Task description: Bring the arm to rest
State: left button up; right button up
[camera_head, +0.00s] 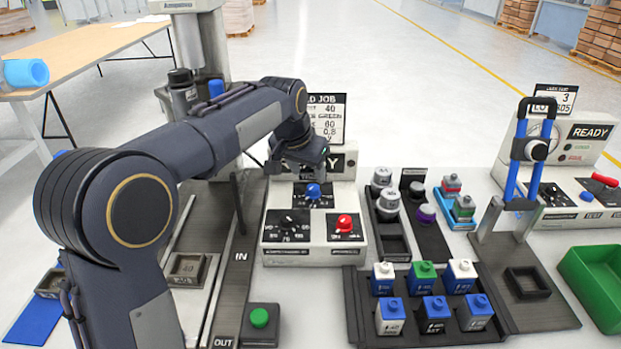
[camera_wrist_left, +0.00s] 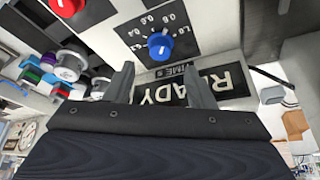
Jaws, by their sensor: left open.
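My left arm (camera_head: 215,135) reaches in from the left side of the head view. Its gripper (camera_head: 313,172) hangs over the white control box, just above the blue knob (camera_head: 313,191). In the left wrist view the two fingers of the gripper (camera_wrist_left: 158,72) are spread apart with nothing between them. The blue knob (camera_wrist_left: 160,46) shows just beyond the fingertips, apart from them. The READY display (camera_wrist_left: 190,86) is partly covered by the fingers. My right gripper is not in view.
The control box also has a black dial (camera_head: 287,224) and a red knob (camera_head: 344,224). A black tray (camera_head: 362,300) of colored blocks, a blue-handled press (camera_head: 532,150) and a green bin (camera_head: 590,285) stand to the right. A green button (camera_head: 259,317) sits in front.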

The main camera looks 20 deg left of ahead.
pick_arm(q)
jog(key=shift+v, duration=0.95)
jog(key=s+a+r+n+h+p, duration=0.1)
jog(key=s+a, duration=0.2)
jog(key=s, duration=0.5)
jog(key=s+a+n+h+p, duration=0.1)
jog(key=s+a+p, duration=0.15)
jog(key=s, duration=0.45)
jog(key=s+d+f+n, duration=0.1)
jog(key=s+f, duration=0.2)
jog(key=s, duration=0.6)
jog(key=s+d+f+n+t+p, duration=0.1)
jog(key=s+d+f, duration=0.1)
jog(key=s, duration=0.7)
jog(key=shift+f+h+p, duration=0.3)
jog(key=shift+f, duration=0.4)
